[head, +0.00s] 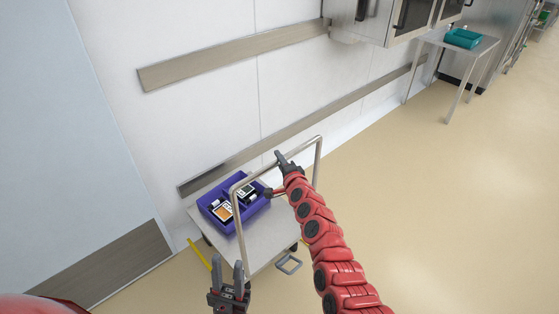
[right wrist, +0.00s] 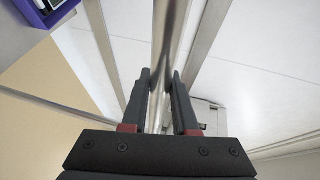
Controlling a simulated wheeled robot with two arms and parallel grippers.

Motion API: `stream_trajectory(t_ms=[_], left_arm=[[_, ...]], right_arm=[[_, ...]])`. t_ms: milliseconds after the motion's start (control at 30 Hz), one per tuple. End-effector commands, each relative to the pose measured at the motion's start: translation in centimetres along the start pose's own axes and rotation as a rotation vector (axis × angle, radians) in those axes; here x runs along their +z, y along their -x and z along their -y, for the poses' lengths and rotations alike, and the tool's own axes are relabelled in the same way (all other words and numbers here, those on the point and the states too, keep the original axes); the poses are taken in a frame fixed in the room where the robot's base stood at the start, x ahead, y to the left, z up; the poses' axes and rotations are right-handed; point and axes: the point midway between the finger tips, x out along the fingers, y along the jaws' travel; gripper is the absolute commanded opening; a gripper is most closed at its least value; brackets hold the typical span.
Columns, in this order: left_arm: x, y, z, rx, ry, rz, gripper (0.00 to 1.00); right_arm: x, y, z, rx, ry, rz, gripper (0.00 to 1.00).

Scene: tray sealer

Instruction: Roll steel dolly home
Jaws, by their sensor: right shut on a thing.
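The steel dolly (head: 262,238) stands beside the wall in the head view, with a flat platform and a tall tubular handle (head: 318,160). A purple bin (head: 233,223) with several small items rests on its platform. My right gripper (head: 281,158) is shut on the handle's top bar. In the right wrist view the bar (right wrist: 165,60) runs between my right gripper's fingers (right wrist: 160,85). My left gripper (head: 228,269) is open, its fingers apart, near the lower end of the handle's left side; I cannot tell whether it touches the handle.
Wooden rails (head: 230,57) run along the white wall behind the dolly. A yellow strip (head: 199,254) lies left of the dolly. A steel table (head: 480,48) with a teal bin (head: 463,38) stands at the far right. The beige floor (head: 450,190) to the right is clear.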

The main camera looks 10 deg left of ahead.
Motion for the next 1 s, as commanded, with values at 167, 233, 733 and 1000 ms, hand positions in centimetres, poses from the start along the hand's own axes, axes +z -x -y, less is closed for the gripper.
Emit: stream_trajectory(t_ms=[167,233,733,1000], left_arm=[[0.0,-0.01,0.0,0.0,0.0,0.0,0.37],[0.0,-0.01,0.0,0.0,0.0,0.0,0.37],[0.0,0.0,0.0,0.0,0.0,0.0,0.37],[-0.04,-0.24,0.01,0.0,0.0,0.0,0.37]], right_arm=[[0.24,-0.02,0.08,-0.001,-0.001,0.003,0.0],[0.24,-0.02,0.08,-0.001,-0.001,0.003,0.0],[0.11,0.0,-0.03,0.0,-0.001,0.002,0.57],[0.07,0.24,0.01,0.001,-0.001,0.001,0.57]])
